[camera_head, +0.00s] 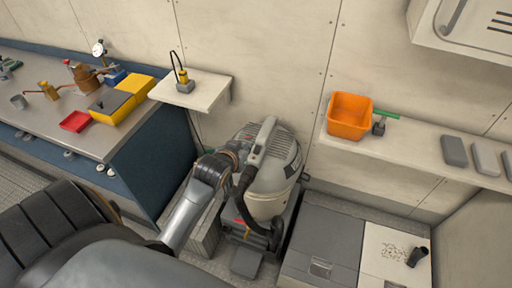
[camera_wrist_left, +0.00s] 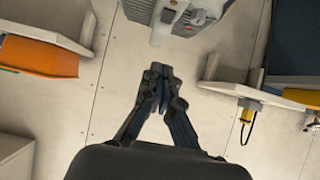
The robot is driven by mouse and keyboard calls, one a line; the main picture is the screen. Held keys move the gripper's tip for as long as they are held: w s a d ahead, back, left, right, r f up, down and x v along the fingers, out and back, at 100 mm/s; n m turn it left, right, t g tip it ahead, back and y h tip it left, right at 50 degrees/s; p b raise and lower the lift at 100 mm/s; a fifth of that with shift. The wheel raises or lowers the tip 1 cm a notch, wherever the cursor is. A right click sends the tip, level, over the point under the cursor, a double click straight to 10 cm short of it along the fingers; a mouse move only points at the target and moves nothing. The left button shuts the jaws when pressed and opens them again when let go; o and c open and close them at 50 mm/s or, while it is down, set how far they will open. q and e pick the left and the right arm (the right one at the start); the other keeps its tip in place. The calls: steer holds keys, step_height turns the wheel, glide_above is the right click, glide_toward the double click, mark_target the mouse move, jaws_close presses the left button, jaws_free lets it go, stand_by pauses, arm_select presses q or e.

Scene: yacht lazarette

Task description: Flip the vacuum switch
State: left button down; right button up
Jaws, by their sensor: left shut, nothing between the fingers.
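The vacuum (camera_head: 270,185) is a grey and cream canister with a raised handle on its lid. It stands on the floor between the bench and the low lockers. My left arm reaches in to it, and my left gripper (camera_head: 253,153) is beside the lid's handle, small and partly masked by the wrist. In the left wrist view my gripper (camera_wrist_left: 159,73) is shut and empty, its fingertips just apart in the picture from the vacuum's grey top (camera_wrist_left: 180,14). Small red marks show on that top. I cannot make out the switch clearly. My right gripper is out of view.
A small wall shelf (camera_head: 205,92) holds a yellow lamp-like item. A longer shelf (camera_head: 420,140) on the right carries an orange bin (camera_head: 349,116) and several grey blocks. The workbench (camera_head: 50,95) is at the left. Grey lockers (camera_head: 320,243) stand right of the vacuum.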

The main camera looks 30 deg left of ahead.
arm_select(q)
steer(key=p, duration=0.2)
glide_above(257, 150)
steer(key=s, duration=0.2)
steer(key=f, duration=0.5)
steer(key=shift+d, duration=0.25)
steer(key=f, duration=0.2)
steer(key=shift+w+f, duration=0.45)
steer(key=shift+f, duration=0.7)
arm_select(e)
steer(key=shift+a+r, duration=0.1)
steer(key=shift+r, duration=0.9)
arm_select(q)
steer(key=shift+w, duration=0.1)
